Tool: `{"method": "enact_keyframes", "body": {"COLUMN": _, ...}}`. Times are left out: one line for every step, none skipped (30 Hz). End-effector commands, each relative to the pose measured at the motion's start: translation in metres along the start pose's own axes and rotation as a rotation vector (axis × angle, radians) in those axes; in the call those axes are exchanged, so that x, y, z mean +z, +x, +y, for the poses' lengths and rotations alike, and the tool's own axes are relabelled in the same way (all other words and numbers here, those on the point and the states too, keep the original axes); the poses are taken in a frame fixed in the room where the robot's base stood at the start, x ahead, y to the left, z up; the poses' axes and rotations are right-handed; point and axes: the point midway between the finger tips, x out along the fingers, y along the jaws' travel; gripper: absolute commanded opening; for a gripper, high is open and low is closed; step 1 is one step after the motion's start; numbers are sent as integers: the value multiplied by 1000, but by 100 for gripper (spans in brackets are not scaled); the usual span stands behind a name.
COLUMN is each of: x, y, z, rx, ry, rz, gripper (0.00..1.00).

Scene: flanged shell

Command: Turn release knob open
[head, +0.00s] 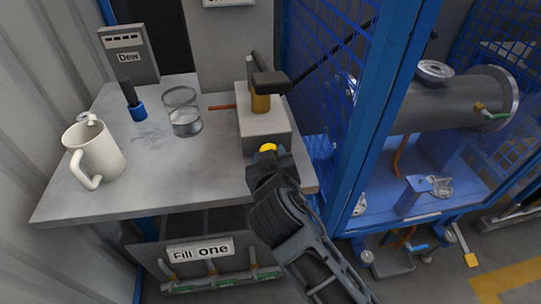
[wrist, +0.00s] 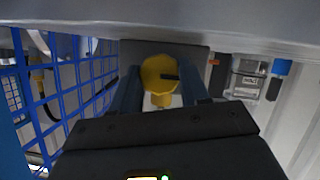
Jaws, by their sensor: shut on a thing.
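A yellow knob (head: 268,148) sits on the front face of a grey block (head: 264,137) at the right front of the bench. It also shows in the wrist view (wrist: 158,74), with a dark mark on its face. My gripper (head: 267,163) reaches it from the front. In the wrist view, one finger of my gripper (wrist: 160,92) stands on each side of the knob, and the jaws are shut on it. The fingers and wrist hide the knob's lower part in the head view.
A white mug (head: 96,152), a glass beaker (head: 182,112) and a meter marked "Dew" (head: 128,56) are on the bench (head: 140,160). A black-handled brass valve (head: 262,98) stands on the block. A blue mesh cage (head: 385,110) is close on the right. A "Fill one" panel (head: 202,250) is below.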

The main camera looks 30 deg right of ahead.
Motion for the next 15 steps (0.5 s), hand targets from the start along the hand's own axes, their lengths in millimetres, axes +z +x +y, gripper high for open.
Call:
{"method": "enact_keyframes", "body": {"x": -1, "y": 0, "z": 0, "rx": 3, "ry": -8, "rz": 2, "gripper": 15}}
{"method": "enact_keyframes", "body": {"x": -1, "y": 0, "z": 0, "rx": 5, "ry": -11, "rz": 2, "gripper": 15}}
{"method": "enact_keyframes", "body": {"x": -1, "y": 0, "z": 0, "rx": 6, "ry": -15, "rz": 2, "gripper": 15}}
{"method": "enact_keyframes", "body": {"x": -1, "y": 0, "z": 0, "rx": 7, "ry": -18, "rz": 2, "gripper": 15}}
{"method": "enact_keyframes", "body": {"x": -1, "y": 0, "z": 0, "rx": 8, "ry": -19, "rz": 2, "gripper": 15}}
{"method": "enact_keyframes", "body": {"x": -1, "y": 0, "z": 0, "rx": 8, "ry": -21, "rz": 2, "gripper": 15}}
{"method": "enact_keyframes", "body": {"x": -1, "y": 0, "z": 0, "rx": 8, "ry": -22, "rz": 2, "gripper": 15}}
{"method": "enact_keyframes", "body": {"x": -1, "y": 0, "z": 0, "rx": 8, "ry": -22, "rz": 2, "gripper": 15}}
{"method": "enact_keyframes", "body": {"x": -1, "y": 0, "z": 0, "rx": 8, "ry": -22, "rz": 2, "gripper": 15}}
{"method": "enact_keyframes", "body": {"x": -1, "y": 0, "z": 0, "rx": 8, "ry": -22, "rz": 2, "gripper": 15}}
{"method": "enact_keyframes", "body": {"x": -1, "y": 0, "z": 0, "rx": 8, "ry": -22, "rz": 2, "gripper": 15}}
{"method": "enact_keyframes", "body": {"x": -1, "y": 0, "z": 0, "rx": 8, "ry": -22, "rz": 2, "gripper": 15}}
{"method": "enact_keyframes", "body": {"x": -1, "y": 0, "z": 0, "rx": 8, "ry": -22, "rz": 2, "gripper": 15}}
{"method": "enact_keyframes", "body": {"x": -1, "y": 0, "z": 0, "rx": 8, "ry": -22, "rz": 2, "gripper": 15}}
{"method": "enact_keyframes", "body": {"x": -1, "y": 0, "z": 0, "rx": 8, "ry": -22, "rz": 2, "gripper": 46}}
